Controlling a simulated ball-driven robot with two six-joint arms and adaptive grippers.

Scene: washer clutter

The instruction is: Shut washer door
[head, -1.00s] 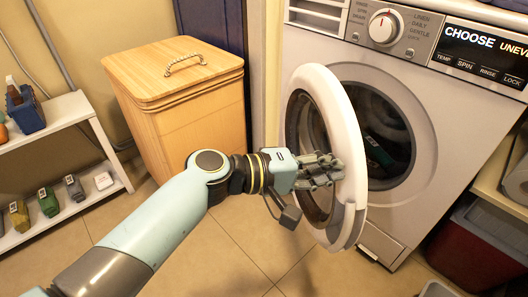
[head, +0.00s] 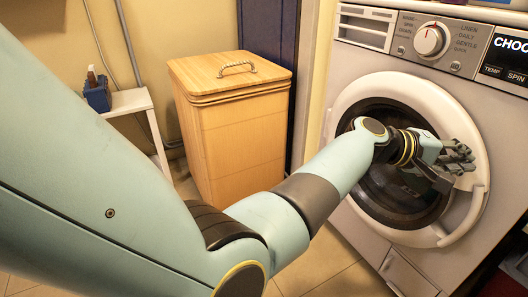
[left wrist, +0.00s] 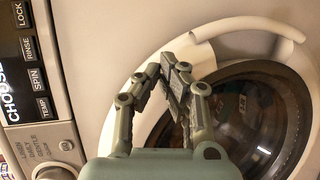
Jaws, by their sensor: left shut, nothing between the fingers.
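The washer door (head: 397,88) is a white ring around dark glass (head: 392,195). In the head view it lies against the front of the washer (head: 365,62), flush or nearly so; I cannot tell whether it is latched. The glass also shows in the left wrist view (left wrist: 262,115). My left gripper (head: 462,158) is shut and empty, at the right part of the door ring, touching or very close to it. The left wrist view shows its fingers (left wrist: 175,78) together over the ring's edge. My right gripper is not in view.
A wooden hamper (head: 235,125) with a rope handle stands left of the washer. A small white shelf (head: 130,100) is at the back left. The washer's control knob (head: 430,40) and display are above the door. My left arm covers much of the lower left.

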